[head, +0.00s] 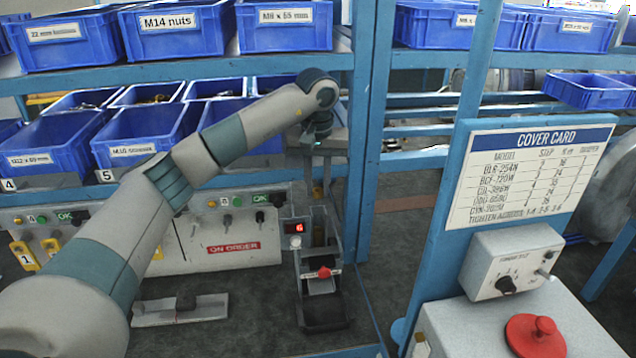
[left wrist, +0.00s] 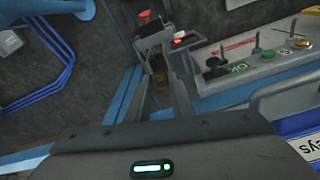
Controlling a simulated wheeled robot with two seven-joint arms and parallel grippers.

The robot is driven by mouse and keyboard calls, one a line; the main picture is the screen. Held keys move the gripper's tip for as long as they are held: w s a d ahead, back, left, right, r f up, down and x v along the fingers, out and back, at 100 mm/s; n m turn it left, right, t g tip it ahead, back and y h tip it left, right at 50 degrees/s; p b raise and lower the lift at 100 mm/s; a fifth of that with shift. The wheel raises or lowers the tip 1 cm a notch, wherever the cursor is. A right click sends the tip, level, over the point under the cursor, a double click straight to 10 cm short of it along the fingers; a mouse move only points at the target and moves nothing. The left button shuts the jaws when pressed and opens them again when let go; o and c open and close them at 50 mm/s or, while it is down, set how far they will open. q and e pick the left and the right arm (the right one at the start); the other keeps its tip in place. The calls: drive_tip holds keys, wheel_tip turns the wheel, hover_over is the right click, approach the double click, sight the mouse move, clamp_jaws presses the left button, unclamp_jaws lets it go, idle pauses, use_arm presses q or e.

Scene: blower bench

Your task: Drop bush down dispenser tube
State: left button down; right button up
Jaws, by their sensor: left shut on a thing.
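My left gripper (head: 318,187) points down just above the dispenser at the back of the bench, its fingers close together. A small brownish bush (head: 318,193) shows between the fingertips, partly hidden. In the left wrist view the bush (left wrist: 158,80) shows dimly between the fingers of the left gripper (left wrist: 157,70). The dispenser (head: 337,262) has a red digit display (head: 293,228), a red knob (head: 323,273) and a dark tray at its front. Its upright tube (head: 319,232) appears below the fingertips; I cannot tell whether the bush touches it. My right gripper is not in view.
A control panel (head: 233,247) with an ON ORDER label stands left of the dispenser. A blue post (head: 375,130) rises close on the right. Blue bins (head: 150,135) fill the shelves behind. A metal plate (head: 180,309) lies on the dark bench mat.

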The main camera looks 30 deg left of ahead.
sight(318, 191)
use_arm(q)
drive_tip(key=shift+f+b, duration=1.15)
drive_tip(key=shift+f, duration=0.9)
drive_tip(key=c, duration=1.5)
unclamp_jaws()
drive_tip(key=shift+o, duration=0.2)
